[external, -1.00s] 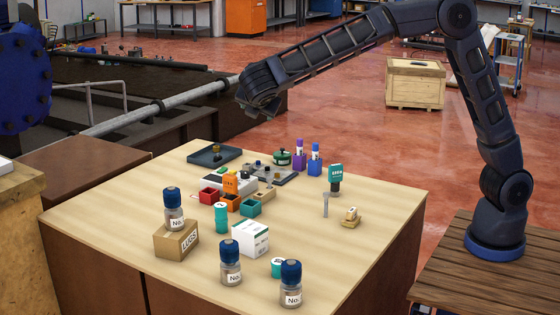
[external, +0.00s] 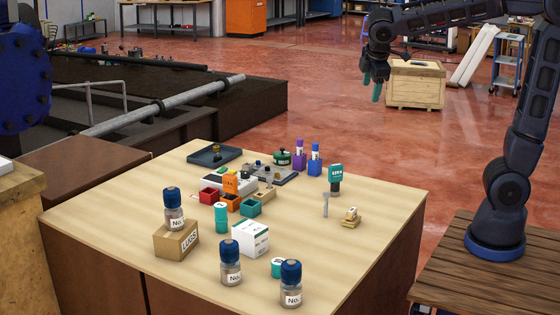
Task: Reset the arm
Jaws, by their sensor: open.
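My gripper (external: 373,88) hangs in the air at the upper right of the external view, with its teal-tipped fingers pointing down. It is open and holds nothing. It appears in front of the wooden crate's left side in the picture, well clear of the things on the table.
The light wood table (external: 370,195) bears several blue-capped jars (external: 231,265), a LUGS cardboard box (external: 177,240), a white box (external: 250,238), small coloured bins (external: 250,208) and a dark tray (external: 205,160). A wooden crate (external: 418,90) stands on the open red floor behind.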

